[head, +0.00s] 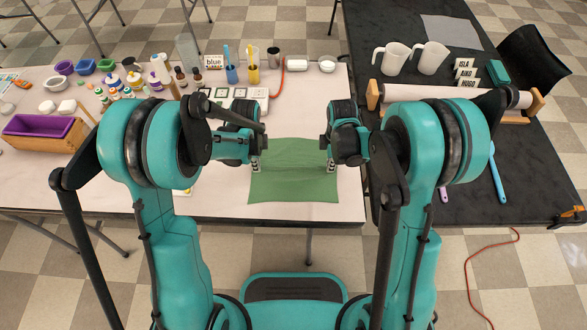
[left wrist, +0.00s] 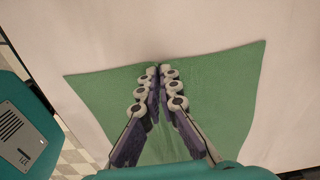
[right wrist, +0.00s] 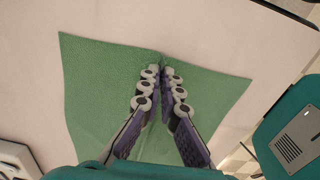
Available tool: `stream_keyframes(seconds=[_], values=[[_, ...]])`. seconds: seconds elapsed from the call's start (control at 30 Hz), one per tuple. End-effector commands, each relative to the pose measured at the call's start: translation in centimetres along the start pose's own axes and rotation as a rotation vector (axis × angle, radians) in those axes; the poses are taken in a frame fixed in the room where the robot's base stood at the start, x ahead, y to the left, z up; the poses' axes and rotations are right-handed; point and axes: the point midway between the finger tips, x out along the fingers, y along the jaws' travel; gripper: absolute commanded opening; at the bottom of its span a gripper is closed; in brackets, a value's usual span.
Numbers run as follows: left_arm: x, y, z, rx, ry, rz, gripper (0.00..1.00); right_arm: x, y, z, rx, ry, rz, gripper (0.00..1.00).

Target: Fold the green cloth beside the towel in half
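The green cloth (head: 292,185) lies on the white table near its front right corner, looking flat and spread in the head view. My left gripper (head: 256,166) is at the cloth's left edge. In the left wrist view its fingertips (left wrist: 159,70) meet at the edge, and the cloth creases between them. My right gripper (head: 330,166) is at the right edge. In the right wrist view its fingertips (right wrist: 161,65) also meet on creased cloth. Both look shut on the cloth. I cannot tell which thing is the towel; a white roll (head: 412,95) lies on a wooden holder.
A purple-lined wooden box (head: 42,132), small bottles and bowls stand at the left. Cups with brushes (head: 231,74) and a white tray device (head: 232,97) stand behind the cloth. The dark table (head: 440,150) to the right holds white pitchers (head: 391,58). Bare white tabletop borders the cloth.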

Motion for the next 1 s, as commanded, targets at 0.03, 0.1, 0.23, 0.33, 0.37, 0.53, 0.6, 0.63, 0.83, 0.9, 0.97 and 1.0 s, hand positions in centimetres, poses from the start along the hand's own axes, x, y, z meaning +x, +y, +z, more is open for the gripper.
stream_keyframes(seconds=[0.03, 0.1, 0.23, 0.33, 0.37, 0.53, 0.6, 0.63, 0.83, 0.9, 0.97, 1.0], values=[[0.1, 0.0, 0.0, 0.000, 0.000, -0.001, 0.00, 0.1, 0.0, 0.0, 0.000, 0.000, 0.000, 0.00], [0.1, 0.0, 0.0, 0.000, 0.000, -0.001, 0.00, 0.1, 0.0, 0.0, 0.000, 0.000, 0.000, 0.00], [0.1, 0.0, 0.0, 0.000, 0.000, -0.001, 0.00, 0.1, 0.0, 0.0, 0.000, 0.000, 0.000, 0.00], [0.1, 0.0, 0.0, 0.000, 0.000, -0.001, 0.00, 0.1, 0.0, 0.0, 0.000, 0.000, 0.000, 0.00], [0.1, 0.0, 0.0, 0.000, 0.000, -0.001, 0.00, 0.1, 0.0, 0.0, 0.000, 0.000, 0.000, 0.00], [-0.4, 0.0, 0.0, 0.000, 0.000, -0.001, 0.00, -0.4, 0.0, 0.0, 0.000, 0.000, 0.000, 0.00], [-0.9, 0.0, 0.0, 0.000, 0.000, -0.001, 0.00, -0.9, 0.0, 0.0, 0.000, 0.000, 0.000, 0.00], [-1.1, 0.0, 0.0, 0.000, 0.000, -0.001, 0.00, -1.1, 0.0, 0.0, 0.000, 0.000, 0.000, 0.00], [-3.0, 0.0, 0.0, 0.000, 0.000, 0.000, 0.00, -3.0, 0.0, 0.0, 0.000, 0.000, 0.000, 0.00], [-3.7, 0.0, 0.0, 0.000, 0.000, 0.000, 0.00, -3.6, 0.0, 0.0, 0.000, 0.000, 0.000, 0.00], [-4.1, 0.0, 0.0, 0.000, 0.000, 0.000, 0.00, -4.1, 0.0, 0.0, 0.000, 0.000, 0.000, 0.00], [-4.3, 0.0, 0.0, 0.000, 0.000, 0.000, 0.00, -4.3, 0.0, 0.0, 0.000, 0.000, 0.000, 0.00]])
